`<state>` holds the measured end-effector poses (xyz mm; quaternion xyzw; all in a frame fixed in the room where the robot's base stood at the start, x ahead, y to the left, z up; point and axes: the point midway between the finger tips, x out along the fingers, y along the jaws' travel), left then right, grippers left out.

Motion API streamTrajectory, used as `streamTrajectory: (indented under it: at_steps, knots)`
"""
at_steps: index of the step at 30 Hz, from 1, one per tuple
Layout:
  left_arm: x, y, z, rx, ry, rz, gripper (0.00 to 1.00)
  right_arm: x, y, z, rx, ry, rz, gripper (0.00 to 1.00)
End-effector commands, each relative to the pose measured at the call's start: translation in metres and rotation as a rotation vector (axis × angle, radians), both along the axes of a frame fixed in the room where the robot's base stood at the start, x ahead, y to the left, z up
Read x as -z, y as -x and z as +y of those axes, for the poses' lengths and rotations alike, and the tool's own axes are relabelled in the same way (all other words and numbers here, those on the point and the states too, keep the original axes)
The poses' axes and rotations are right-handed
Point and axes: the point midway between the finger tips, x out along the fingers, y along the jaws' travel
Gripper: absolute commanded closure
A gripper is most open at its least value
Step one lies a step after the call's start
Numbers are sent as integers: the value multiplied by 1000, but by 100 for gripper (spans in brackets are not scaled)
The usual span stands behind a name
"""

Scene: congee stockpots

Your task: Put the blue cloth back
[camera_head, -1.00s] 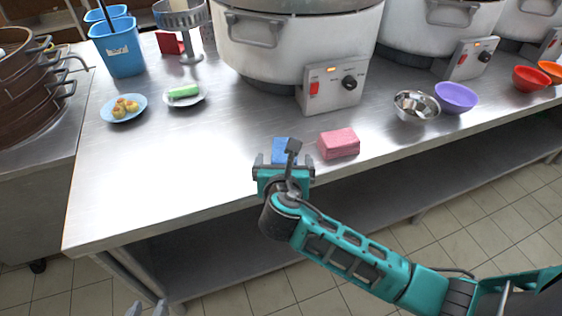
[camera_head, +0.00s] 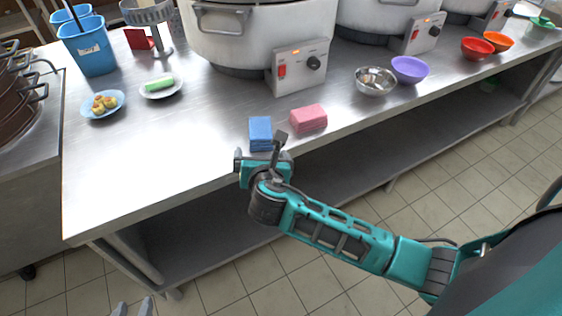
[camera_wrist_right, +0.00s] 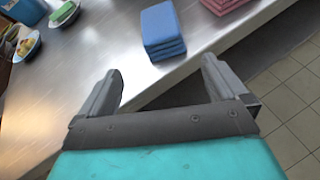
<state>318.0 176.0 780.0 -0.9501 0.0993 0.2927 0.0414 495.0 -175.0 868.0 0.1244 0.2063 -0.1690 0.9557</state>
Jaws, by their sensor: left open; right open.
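The blue cloth (camera_head: 260,131) lies folded in a small stack on the steel counter near its front edge, left of the folded pink cloth (camera_head: 309,119). It also shows in the right wrist view (camera_wrist_right: 160,28), beyond the fingertips. My right gripper (camera_head: 259,152) is at the counter's front edge, on the near side of the blue cloth. In the wrist view my right gripper (camera_wrist_right: 161,72) is open and empty, its fingers apart with a gap to the cloth. Only the tips of my left gripper (camera_head: 132,309) show at the bottom left, apart and empty, away from the counter.
Large cookers (camera_head: 262,40) stand behind the cloths. A steel bowl (camera_head: 375,82) and a purple bowl (camera_head: 410,69) are to the right. Plates of food (camera_head: 102,104) and blue bins (camera_head: 88,48) are at the left.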

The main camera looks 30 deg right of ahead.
Motion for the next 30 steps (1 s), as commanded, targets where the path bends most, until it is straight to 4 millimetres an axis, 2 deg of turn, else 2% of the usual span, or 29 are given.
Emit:
streamTrajectory:
  at_steps: [3,9,15,18,21,24,30]
  knots:
    - [1,0,0,-1,1,1,57,35,30,11,91,-368,24,1]
    - [2,2,0,-1,0,5,57,78,89,26,427,-1151,44,1]
    - [3,4,1,-1,0,8,57,92,143,19,871,-1843,2,1]
    - [3,4,1,-1,0,9,57,93,161,11,1056,-2091,-39,1]
    - [3,4,1,-2,-1,9,57,92,174,3,1182,-2255,-76,1]
    - [3,4,1,-2,-1,9,57,91,179,-1,1248,-2342,-100,1]
    - [3,4,1,-2,-1,9,57,90,180,-2,1266,-2369,-106,1]
